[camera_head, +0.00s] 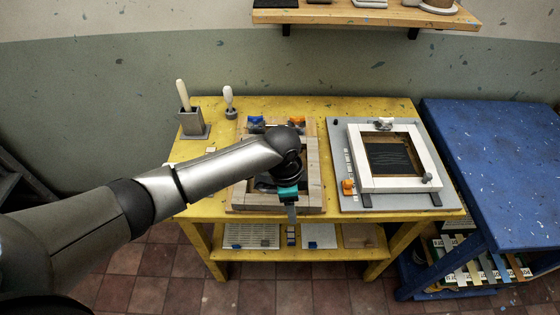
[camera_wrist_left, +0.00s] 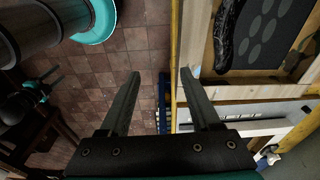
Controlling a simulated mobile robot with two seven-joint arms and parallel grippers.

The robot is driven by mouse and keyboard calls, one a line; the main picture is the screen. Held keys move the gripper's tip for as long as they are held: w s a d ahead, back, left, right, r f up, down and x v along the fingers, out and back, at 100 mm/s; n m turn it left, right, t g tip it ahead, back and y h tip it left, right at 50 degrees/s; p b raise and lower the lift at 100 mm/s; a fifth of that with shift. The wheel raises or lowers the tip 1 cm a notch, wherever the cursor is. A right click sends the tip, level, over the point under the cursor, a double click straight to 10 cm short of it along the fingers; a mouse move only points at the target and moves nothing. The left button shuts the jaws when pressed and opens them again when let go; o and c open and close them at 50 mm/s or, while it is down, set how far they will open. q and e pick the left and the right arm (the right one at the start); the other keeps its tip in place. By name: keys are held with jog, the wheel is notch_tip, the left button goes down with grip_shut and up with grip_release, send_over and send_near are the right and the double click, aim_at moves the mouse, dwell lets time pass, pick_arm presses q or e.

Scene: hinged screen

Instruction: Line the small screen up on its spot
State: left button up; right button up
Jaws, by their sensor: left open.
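A wooden-framed screen (camera_head: 314,165) lies on the left half of the yellow table, largely hidden by my left arm in the head view. Its wooden bar (camera_wrist_left: 245,91) shows in the wrist view, beside a dark panel with grey dots. A white-framed screen (camera_head: 435,155) with a dark mesh lies on a grey board at the right. I cannot tell which is the small screen. My left gripper (camera_head: 291,212) is at the near edge of the wooden frame. In the wrist view its fingers (camera_wrist_left: 161,80) are open with nothing visibly between them; whether one touches the frame is unclear.
A brush holder (camera_head: 193,124) stands at the back left of the yellow table (camera_head: 205,180). A blue table (camera_head: 500,170) stands close on the right. A shelf (camera_head: 360,14) hangs above.

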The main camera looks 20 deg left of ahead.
aim_at(276, 200)
pick_arm(q)
jog(key=shift+m+y, duration=0.4)
jog(key=shift+y, duration=0.2)
jog(key=w+a+r, duration=0.1)
jog(key=a, duration=0.1)
jog(key=w+a+r, duration=0.2)
jog(key=shift+w+a, duration=0.1)
jog(key=shift+w+a+r, duration=0.1)
jog(key=shift+w+a, duration=0.1)
jog(key=shift+a, duration=0.15)
jog(key=shift+f+b, duration=0.65)
jog(key=shift+f, duration=0.1)
notch_tip(276, 200, down, 5)
jog(key=b, duration=0.4)
jog(key=shift+f+b, duration=0.2)
jog(key=shift+b, duration=0.1)
jog(key=shift+f, duration=0.5)
jog(key=shift+r, duration=0.15)
grip_shut()
